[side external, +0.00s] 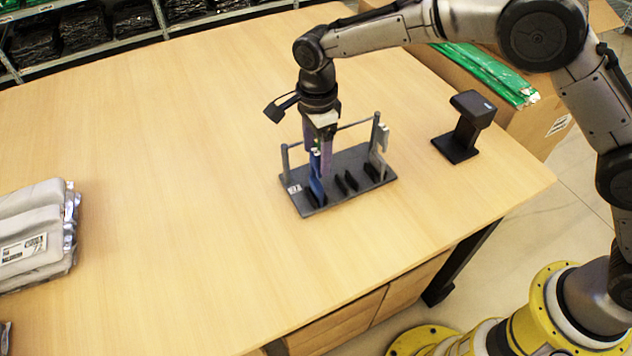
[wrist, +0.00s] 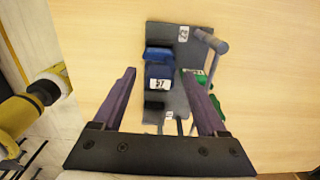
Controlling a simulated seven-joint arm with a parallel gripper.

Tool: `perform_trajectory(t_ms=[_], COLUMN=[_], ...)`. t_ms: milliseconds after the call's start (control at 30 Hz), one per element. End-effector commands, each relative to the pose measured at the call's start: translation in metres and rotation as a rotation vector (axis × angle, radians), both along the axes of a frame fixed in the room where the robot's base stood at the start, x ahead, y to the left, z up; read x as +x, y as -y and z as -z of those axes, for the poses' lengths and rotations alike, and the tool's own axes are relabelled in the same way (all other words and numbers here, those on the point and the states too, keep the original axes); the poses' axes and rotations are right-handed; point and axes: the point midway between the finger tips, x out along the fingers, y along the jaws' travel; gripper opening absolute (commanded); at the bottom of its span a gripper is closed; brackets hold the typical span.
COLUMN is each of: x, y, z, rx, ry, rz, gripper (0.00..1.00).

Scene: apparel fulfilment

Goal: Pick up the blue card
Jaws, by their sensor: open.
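The blue card (side external: 316,178) stands upright in a slot near the left end of a dark grey rack (side external: 347,189) on the table. In the wrist view the blue card (wrist: 160,68) bears a white label and lies between and beyond my two fingers. My gripper (side external: 318,155) is over the left part of the rack, pointing down, with its fingers around the card's upper part in the side view. In the wrist view my gripper (wrist: 166,85) is open, with a gap on both sides of the card. I cannot tell whether a finger touches it.
A light-coloured card (side external: 380,150) stands at the rack's right end. A green item (wrist: 200,92) shows beside my right finger. The rack has posts and a rail. A black stand (side external: 465,127) is to the right. Bagged garments (side external: 36,235) lie at left. The table between is clear.

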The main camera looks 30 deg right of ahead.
Motion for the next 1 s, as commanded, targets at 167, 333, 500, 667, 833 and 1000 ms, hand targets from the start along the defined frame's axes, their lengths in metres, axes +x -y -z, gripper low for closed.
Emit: perform_trajectory(t_ms=[167,333,500,667,833,1000], x=[0.0000,0.0000,0.0001,0.0001,0.0001,0.0003], y=[0.0001,0.0000,0.0000,0.0000,0.0000,-0.0001], z=[0.0003,0.0001,0.0000,-0.0001,-0.0002,-0.0004], rx=[0.000,0.000,0.000,0.000,0.000,0.000], ry=[0.000,0.000,0.000,0.000,0.000,0.001], rz=[0.000,0.000,0.000,0.000,0.000,0.000], gripper=[0.75,0.46,0.16,0.00,0.00,0.00])
